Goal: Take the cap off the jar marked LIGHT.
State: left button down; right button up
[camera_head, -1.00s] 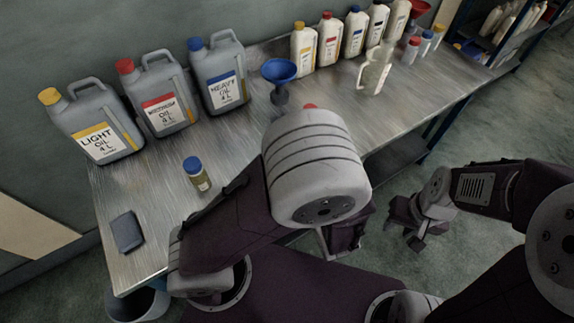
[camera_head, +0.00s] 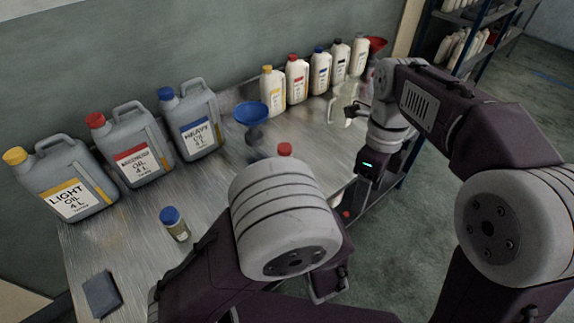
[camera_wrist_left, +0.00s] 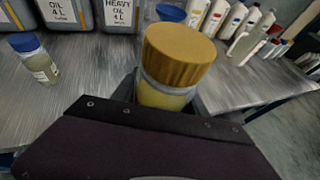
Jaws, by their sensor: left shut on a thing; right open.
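A jar with a yellow cap (camera_wrist_left: 180,55) stands upright in my left gripper (camera_wrist_left: 162,105) in the left wrist view. The cap is on, and yellowish content shows below it. The jar's label is hidden, so I cannot read LIGHT on it. In the head view this jar and the left fingertips are hidden behind my left arm. My right gripper (camera_head: 358,192) is open beyond my left arm, pointing down near the table's front edge. Its fingers are small and dark there. It appears apart from the yellow cap.
A blue-capped jar (camera_head: 176,228) and a dark flat block (camera_head: 101,295) are on the metal table (camera_head: 135,240). A red cap (camera_head: 285,149) shows behind my left arm. Behind are the LIGHT can (camera_head: 70,200), other cans, a blue funnel (camera_head: 251,114) and several white bottles.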

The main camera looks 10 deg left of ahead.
jog(key=a+r, duration=0.2)
jog(key=a, duration=0.3)
jog(key=s+a+r+n, duration=0.1)
jog(key=a+r, duration=0.1)
jog(key=a, duration=0.4)
jog(key=s+a+r+n+t, duration=0.1)
jog(key=a+r, duration=0.1)
jog(key=a, duration=0.4)
jog(key=shift+a, duration=0.15)
notch_tip(320, 180, down, 8)
jog(key=shift+w+f, duration=0.1)
grip_shut()
jog(key=n, duration=2.5)
jog(key=shift+n, duration=0.4)
jog(key=n, duration=0.6)
jog(key=shift+r, duration=0.2)
jog(key=n, duration=1.3)
jog(key=shift+n, duration=0.4)
jog(key=n, duration=0.8)
jog(key=shift+n, duration=0.3)
